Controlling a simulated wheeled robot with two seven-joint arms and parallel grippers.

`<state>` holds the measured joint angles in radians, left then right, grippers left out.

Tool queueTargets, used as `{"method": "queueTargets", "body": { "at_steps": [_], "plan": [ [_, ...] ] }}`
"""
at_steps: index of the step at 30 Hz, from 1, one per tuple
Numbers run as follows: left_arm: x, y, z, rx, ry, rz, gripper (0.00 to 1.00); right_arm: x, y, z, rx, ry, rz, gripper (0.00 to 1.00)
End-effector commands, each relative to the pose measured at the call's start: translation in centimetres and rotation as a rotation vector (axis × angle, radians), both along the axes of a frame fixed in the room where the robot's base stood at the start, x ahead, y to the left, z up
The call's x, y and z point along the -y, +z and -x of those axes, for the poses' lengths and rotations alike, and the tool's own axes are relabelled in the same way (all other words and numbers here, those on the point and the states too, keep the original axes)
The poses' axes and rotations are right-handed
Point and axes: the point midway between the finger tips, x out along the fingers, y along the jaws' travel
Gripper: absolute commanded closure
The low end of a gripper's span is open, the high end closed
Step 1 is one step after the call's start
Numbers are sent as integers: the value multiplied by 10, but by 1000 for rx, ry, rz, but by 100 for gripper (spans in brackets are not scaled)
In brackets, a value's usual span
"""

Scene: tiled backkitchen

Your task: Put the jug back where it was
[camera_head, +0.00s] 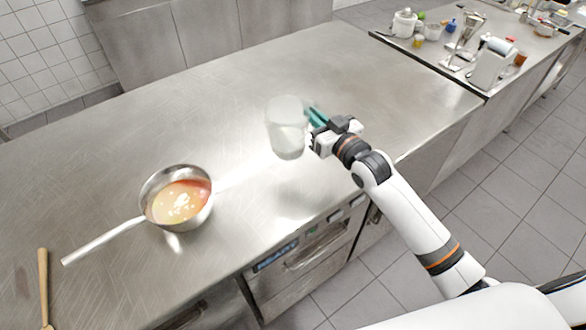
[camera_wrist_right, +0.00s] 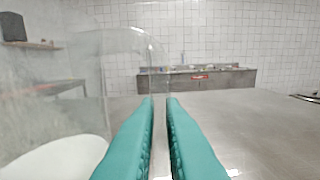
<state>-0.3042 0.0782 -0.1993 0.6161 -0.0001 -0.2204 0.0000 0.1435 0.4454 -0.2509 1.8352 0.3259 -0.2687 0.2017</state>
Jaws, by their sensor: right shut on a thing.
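A clear, pale jug (camera_head: 286,130) is upright over the steel counter (camera_head: 230,90), just left of my right gripper (camera_head: 317,118). My right gripper is shut on the jug at its right side; the exact grip spot is hard to make out. In the right wrist view the see-through jug (camera_wrist_right: 95,90) fills the left, with a whitish area low inside it. The teal fingers of my right gripper (camera_wrist_right: 160,102) show a narrow gap. I cannot tell whether the jug touches the counter. My left gripper is not in view.
A steel saucepan (camera_head: 147,191) with orange-white contents stands left of the jug, its handle pointing lower left. A wooden utensil (camera_head: 43,285) lies at the far left. The counter behind the jug is clear. Another counter (camera_head: 420,50) at upper right holds several kitchen items.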

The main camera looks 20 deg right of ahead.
Motion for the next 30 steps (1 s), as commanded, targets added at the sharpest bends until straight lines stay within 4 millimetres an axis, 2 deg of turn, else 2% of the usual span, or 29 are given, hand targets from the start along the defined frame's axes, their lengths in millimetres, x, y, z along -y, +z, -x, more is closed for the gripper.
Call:
{"method": "queueTargets", "body": {
  "at_steps": [7,14,19,22,30],
  "plan": [
    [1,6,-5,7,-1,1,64,1,-41,-2,-4,-1,-2,100],
    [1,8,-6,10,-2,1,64,1,-64,-2,-2,0,-3,100],
    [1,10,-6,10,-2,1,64,1,-88,-2,-3,0,-2,100],
    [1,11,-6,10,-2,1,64,1,-95,-1,-1,0,-2,100],
    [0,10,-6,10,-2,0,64,1,-96,-1,1,0,-3,100]
  ]
}}
